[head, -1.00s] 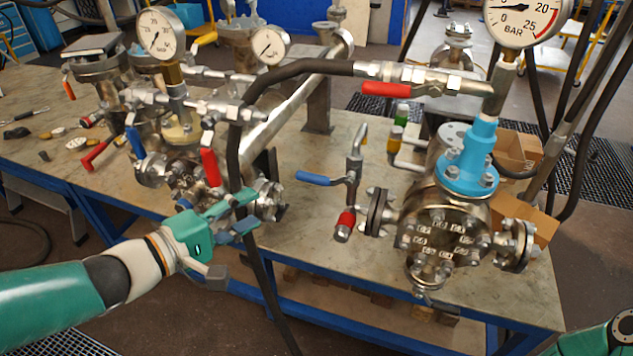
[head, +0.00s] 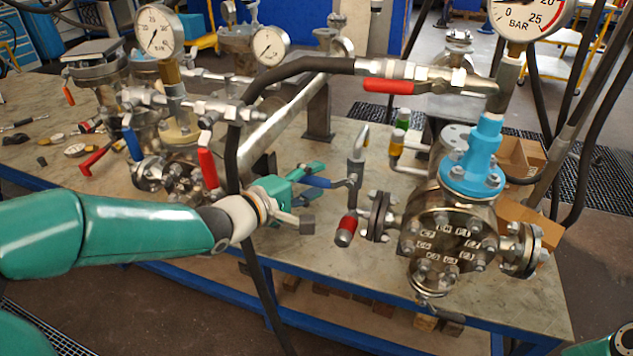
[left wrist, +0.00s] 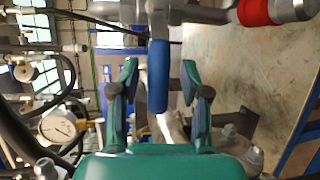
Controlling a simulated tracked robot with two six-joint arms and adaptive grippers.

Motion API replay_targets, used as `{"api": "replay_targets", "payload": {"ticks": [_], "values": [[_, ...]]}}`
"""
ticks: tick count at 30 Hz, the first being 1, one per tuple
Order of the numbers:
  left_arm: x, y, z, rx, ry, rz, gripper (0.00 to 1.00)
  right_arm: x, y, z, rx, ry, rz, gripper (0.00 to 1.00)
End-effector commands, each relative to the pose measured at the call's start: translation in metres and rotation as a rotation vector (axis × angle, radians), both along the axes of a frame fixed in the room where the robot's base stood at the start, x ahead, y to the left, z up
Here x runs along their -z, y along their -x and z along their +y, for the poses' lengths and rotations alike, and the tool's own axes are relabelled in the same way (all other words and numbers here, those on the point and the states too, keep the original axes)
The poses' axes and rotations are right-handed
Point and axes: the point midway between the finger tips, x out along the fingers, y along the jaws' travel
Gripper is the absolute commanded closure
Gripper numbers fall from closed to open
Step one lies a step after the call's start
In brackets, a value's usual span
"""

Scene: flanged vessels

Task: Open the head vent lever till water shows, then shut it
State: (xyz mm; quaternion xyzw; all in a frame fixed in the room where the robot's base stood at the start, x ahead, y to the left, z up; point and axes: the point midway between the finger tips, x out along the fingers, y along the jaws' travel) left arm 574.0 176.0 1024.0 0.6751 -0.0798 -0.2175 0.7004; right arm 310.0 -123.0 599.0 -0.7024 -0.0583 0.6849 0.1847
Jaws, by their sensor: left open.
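A blue lever (head: 330,183) sticks out to the left from a small upright vent pipe (head: 355,165) beside the flanged vessel (head: 450,225). In the left wrist view the blue lever (left wrist: 158,75) hangs between the two fingers, with a gap on each side. My left gripper (head: 308,182) is open around the lever's end; it also shows in the left wrist view (left wrist: 160,88). A red fitting (head: 346,229) sits below the pipe, and also shows in the left wrist view (left wrist: 254,12). I see no water at the pipe. My right gripper is out of view.
A red-handled valve (head: 388,87) and a pressure gauge (head: 520,18) stand above the vessel. Another vessel assembly with red and blue levers is on the left. The bench front between them is bare.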

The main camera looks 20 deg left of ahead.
Motion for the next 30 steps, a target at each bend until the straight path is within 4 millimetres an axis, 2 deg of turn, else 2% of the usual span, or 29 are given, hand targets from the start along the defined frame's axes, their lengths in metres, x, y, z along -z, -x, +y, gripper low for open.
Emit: {"api": "replay_targets", "payload": {"ticks": [9, 15, 18, 25, 26, 30], "values": [[0.0, -0.002, -0.001, 0.0, 0.0, -0.001, 0.54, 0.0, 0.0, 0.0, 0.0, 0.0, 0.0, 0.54], [0.0, -0.002, -0.001, 0.001, 0.0, -0.001, 0.87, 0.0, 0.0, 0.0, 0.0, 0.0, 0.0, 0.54], [0.0, -0.002, -0.001, 0.001, -0.001, 0.0, 1.0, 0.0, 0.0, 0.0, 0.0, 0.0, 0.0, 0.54], [0.001, -0.002, -0.002, 0.001, -0.002, 0.001, 1.0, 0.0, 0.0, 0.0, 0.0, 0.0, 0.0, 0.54], [0.001, -0.001, -0.014, 0.007, 0.001, 0.002, 1.0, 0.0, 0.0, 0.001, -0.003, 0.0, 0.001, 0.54], [0.001, -0.002, -0.006, 0.007, -0.008, 0.001, 1.0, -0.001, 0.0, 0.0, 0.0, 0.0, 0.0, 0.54]]}}
